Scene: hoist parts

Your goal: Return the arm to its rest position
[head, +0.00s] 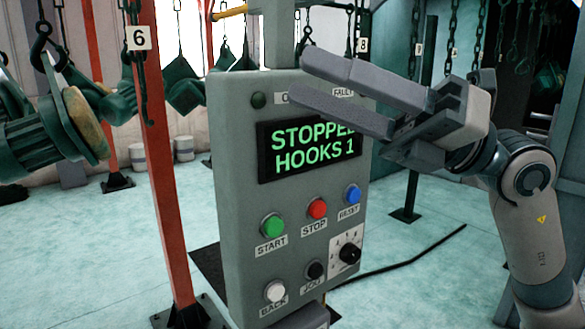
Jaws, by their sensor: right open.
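My right arm (530,200) comes in from the right edge. Its gripper (310,80) is in front of the upper part of a grey control panel, with its two long fingers apart and nothing between them. The fingers point left and cover part of the top labels and the display's upper right corner. I cannot tell whether they touch the panel. The control panel (235,220) has a display (310,148) reading "STOPPED HOOKS 1". Below it are a green START button (272,226), a red STOP button (317,208) and a blue RESET button (352,194). My left gripper is not in view.
A red post (160,190) with a "6" sign stands left of the panel. Chains (478,35) hang at the upper right. A black cable (410,262) lies on the mostly open pale floor (440,290).

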